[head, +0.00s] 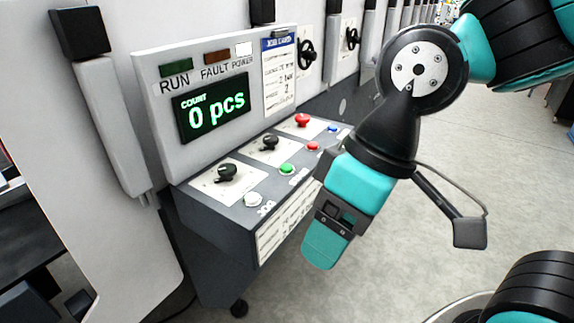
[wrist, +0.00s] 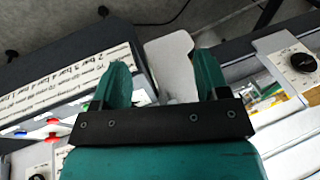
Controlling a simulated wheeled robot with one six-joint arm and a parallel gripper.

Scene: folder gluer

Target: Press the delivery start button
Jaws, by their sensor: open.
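The control console has a sloped grey desk (head: 240,207) with a row of buttons in the head view. They include a white button (head: 253,200) near a "JOG" label, a green button (head: 286,169), a small red button (head: 313,146) and a blue button (head: 332,127). I cannot read which one is delivery start. My gripper (head: 322,252) hangs right of the desk's front edge, pointing down and apart from the buttons. In the wrist view its two teal fingers (wrist: 163,82) are spread with nothing held. Small coloured buttons also show there at the lower left.
A larger red mushroom button (head: 302,119) and black rotary knobs (head: 227,172) sit on the desk. Above them, a display (head: 210,110) reads "0 pcs" under the RUN, FAULT and POWER lamps; the POWER lamp is white. Grey floor (head: 480,175) is open to the right.

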